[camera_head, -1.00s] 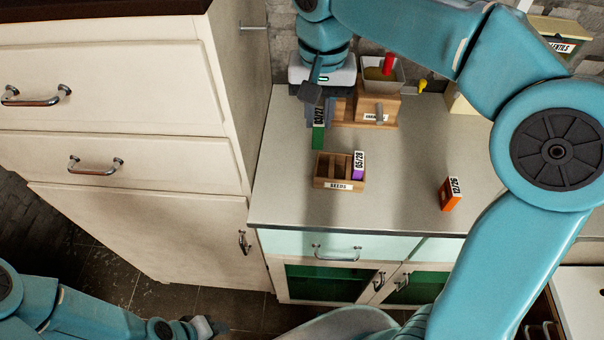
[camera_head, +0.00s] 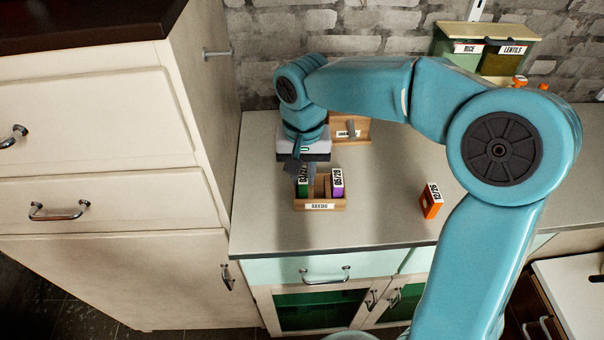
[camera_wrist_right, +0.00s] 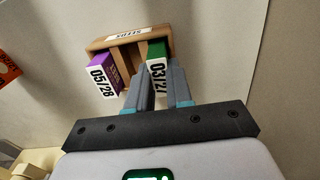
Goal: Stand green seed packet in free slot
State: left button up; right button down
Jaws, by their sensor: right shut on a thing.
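The green seed packet (camera_head: 303,184) is upright in the left compartment of the wooden seeds box (camera_head: 320,207), as seen in the head view. My right gripper (camera_head: 299,170) is above the box and shut on the packet's top. In the right wrist view the green packet (camera_wrist_right: 157,64) sits at the gripper's fingertips (camera_wrist_right: 160,78), its lower part inside the box (camera_wrist_right: 125,39). The purple packet (camera_head: 337,184) stands in the right compartment; it also shows in the wrist view (camera_wrist_right: 104,76). The middle compartment is empty. My left gripper is out of view.
An orange packet (camera_head: 431,201) stands on the counter (camera_head: 385,205) to the right of the box. A wooden box with a label (camera_head: 349,130) is behind my gripper. A tall cream cabinet (camera_head: 205,130) rises at the left. The counter in front is clear.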

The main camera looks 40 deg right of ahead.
aim_at(302, 176)
jog(key=shift+f, duration=0.35)
jog(key=shift+w+a, duration=0.1)
jog(key=shift+a, duration=0.1)
jog(key=shift+d+f, duration=0.1)
jog(key=shift+f, duration=0.05)
jog(key=c, duration=1.1)
grip_release()
jog(key=shift+o, duration=0.4)
jog(key=shift+r, duration=0.45)
notch_tip(302, 176, up, 12)
jog(key=p, duration=0.1)
jog(key=shift+f, duration=0.25)
